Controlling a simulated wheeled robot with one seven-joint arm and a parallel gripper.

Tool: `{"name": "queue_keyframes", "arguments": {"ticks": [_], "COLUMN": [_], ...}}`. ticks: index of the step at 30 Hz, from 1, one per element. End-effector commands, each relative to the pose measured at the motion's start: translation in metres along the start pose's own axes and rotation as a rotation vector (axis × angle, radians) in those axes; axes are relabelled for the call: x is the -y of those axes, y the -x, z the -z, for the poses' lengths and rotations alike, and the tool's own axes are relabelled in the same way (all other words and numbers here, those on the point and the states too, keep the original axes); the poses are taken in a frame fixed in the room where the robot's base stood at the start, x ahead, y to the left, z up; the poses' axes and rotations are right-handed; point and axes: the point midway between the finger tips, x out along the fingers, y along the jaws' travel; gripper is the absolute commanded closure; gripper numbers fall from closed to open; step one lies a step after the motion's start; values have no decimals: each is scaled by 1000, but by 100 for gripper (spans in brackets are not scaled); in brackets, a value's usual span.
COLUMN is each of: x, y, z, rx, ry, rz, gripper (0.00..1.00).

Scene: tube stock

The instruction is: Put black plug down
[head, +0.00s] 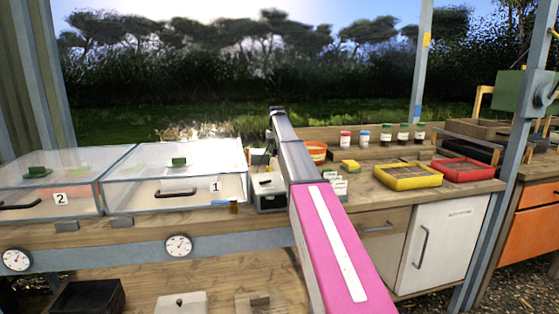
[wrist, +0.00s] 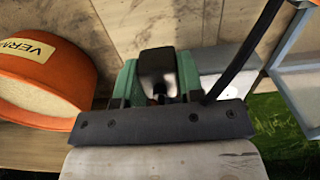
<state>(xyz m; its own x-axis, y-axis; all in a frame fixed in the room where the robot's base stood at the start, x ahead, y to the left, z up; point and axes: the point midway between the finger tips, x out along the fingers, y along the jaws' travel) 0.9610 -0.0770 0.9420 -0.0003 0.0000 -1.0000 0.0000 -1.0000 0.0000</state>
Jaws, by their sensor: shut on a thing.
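In the wrist view the black plug (wrist: 158,68) sits between the two green fingers of my gripper (wrist: 158,88), which is shut on it. The plug's rounded, glossy dark top faces the camera; its lower part is hidden by the fingers and the dark mounting bar. Wooden boards (wrist: 125,25) show beyond the plug. I cannot tell whether the plug touches them. In the head view my pink and grey arm reaches over the bench (head: 385,192), and neither gripper nor plug can be made out.
An orange tub (wrist: 40,75) labelled "VERM" is close left of my gripper; it also shows in the head view (head: 316,147). Lidded clear boxes (head: 175,192) stand left of my arm. Yellow (head: 408,184) and red (head: 470,178) trays sit right. Bare bench lies before the yellow tray.

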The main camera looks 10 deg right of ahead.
Motion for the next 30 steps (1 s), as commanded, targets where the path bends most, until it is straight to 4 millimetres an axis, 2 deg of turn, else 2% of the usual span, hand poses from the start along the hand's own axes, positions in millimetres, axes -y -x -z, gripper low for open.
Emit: {"name": "queue_keyframes", "arguments": {"ticks": [6,11,18,30], "x": [-17,-18,-18,-18], "y": [-12,-23,-52,-56], "z": [9,8,8,9], "rx": [0,1,1,0], "ry": [0,0,0,0], "rz": [0,0,0,0], "gripper": [100,100,100,100]}}
